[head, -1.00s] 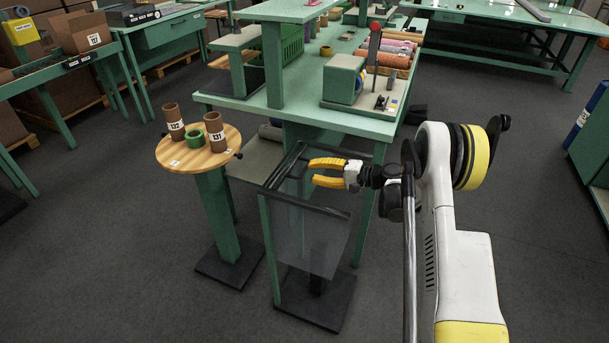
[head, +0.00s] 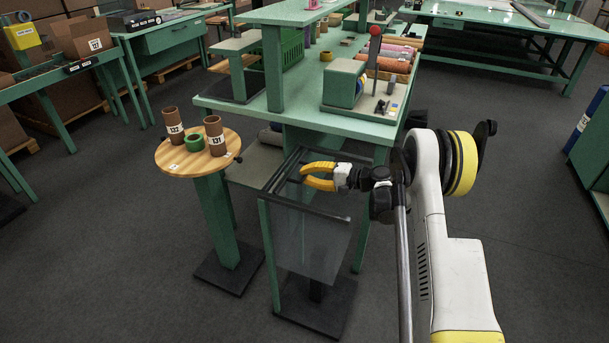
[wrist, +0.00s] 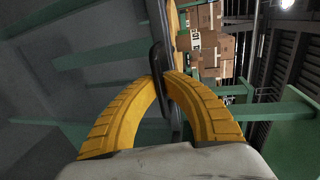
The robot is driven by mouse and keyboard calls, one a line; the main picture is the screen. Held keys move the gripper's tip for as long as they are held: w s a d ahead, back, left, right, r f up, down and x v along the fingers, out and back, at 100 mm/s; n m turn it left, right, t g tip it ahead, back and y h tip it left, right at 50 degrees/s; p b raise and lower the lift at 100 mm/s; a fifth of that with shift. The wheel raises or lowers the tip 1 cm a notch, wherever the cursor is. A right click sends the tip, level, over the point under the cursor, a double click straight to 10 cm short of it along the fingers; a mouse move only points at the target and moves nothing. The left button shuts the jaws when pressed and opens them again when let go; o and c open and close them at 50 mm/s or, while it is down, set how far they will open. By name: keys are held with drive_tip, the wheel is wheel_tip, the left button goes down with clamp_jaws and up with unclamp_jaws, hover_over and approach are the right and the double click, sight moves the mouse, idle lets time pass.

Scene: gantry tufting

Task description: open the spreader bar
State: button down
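The spreader bar shows as dark bars on top of a green-post stand in the head view; its front bar (head: 312,206) runs across the top of a sheer, greyish hanging sheet (head: 305,243). My gripper (head: 303,176), with yellow curved fingers, reaches in from the right at the height of these bars. In the wrist view its fingertips (wrist: 163,80) have come together around a slim dark looped bar (wrist: 158,40), which passes between them. Which part of the spreader bar this is, I cannot tell for sure. The sheet hangs below the gripper.
The floor in front and at right is clear.

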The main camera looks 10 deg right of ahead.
drive_tip(key=f+v, duration=0.2)
drive_tip(key=v, duration=0.7)
drive_tip(key=f+v, duration=0.2)
drive_tip(key=v, duration=0.8)
drive_tip(key=shift+v, duration=0.75)
drive_tip(key=shift+f, duration=0.1)
drive_tip(key=c, duration=1.5)
unclamp_jaws()
drive_tip(key=shift+d, duration=0.15)
drive_tip(key=v, duration=1.1)
drive_tip(key=shift+s+d, duration=0.25)
drive_tip(key=shift+d, duration=0.05)
